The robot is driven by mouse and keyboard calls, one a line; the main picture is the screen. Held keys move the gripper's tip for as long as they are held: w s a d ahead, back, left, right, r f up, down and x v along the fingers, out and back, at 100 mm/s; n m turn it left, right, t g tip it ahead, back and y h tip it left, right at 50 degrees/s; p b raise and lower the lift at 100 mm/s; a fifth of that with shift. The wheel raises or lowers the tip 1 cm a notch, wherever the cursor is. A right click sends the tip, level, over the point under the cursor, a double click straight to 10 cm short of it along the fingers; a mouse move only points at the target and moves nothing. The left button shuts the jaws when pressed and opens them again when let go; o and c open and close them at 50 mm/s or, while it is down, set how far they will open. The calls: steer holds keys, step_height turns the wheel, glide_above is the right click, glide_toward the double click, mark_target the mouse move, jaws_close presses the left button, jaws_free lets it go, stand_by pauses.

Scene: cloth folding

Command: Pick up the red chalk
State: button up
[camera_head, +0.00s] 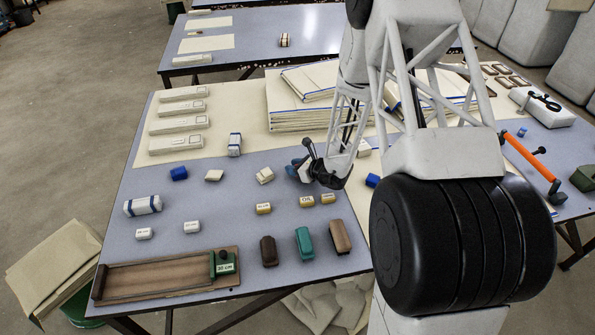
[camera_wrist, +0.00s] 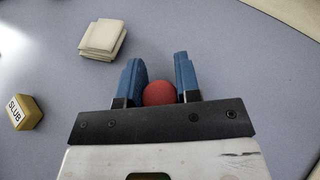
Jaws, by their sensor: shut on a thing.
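My gripper (camera_wrist: 159,80) is shut on the red chalk (camera_wrist: 160,93), which shows as a rounded red end between the two blue fingers in the wrist view. In the head view my gripper (camera_head: 293,168) is over the middle of the blue-grey table (camera_head: 215,205), beside a small cream block. In that view I cannot make out the chalk clearly. I cannot tell whether the chalk touches the tabletop.
A cream block (camera_wrist: 103,38) and a yellow block marked SLUB (camera_wrist: 27,112) lie near my gripper. Several small labelled blocks lie nearer the front. A wooden tray (camera_head: 160,278) is at the front left. Folded cloth stacks (camera_head: 300,118) stand behind my gripper.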

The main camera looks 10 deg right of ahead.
steer(key=shift+r, duration=0.15)
steer(key=shift+r, duration=1.7)
steer(key=s, duration=0.5)
steer(key=s+r, duration=0.1)
steer(key=s, duration=1)
steer(key=shift+d+r, duration=0.15)
steer(key=shift+d, duration=0.15)
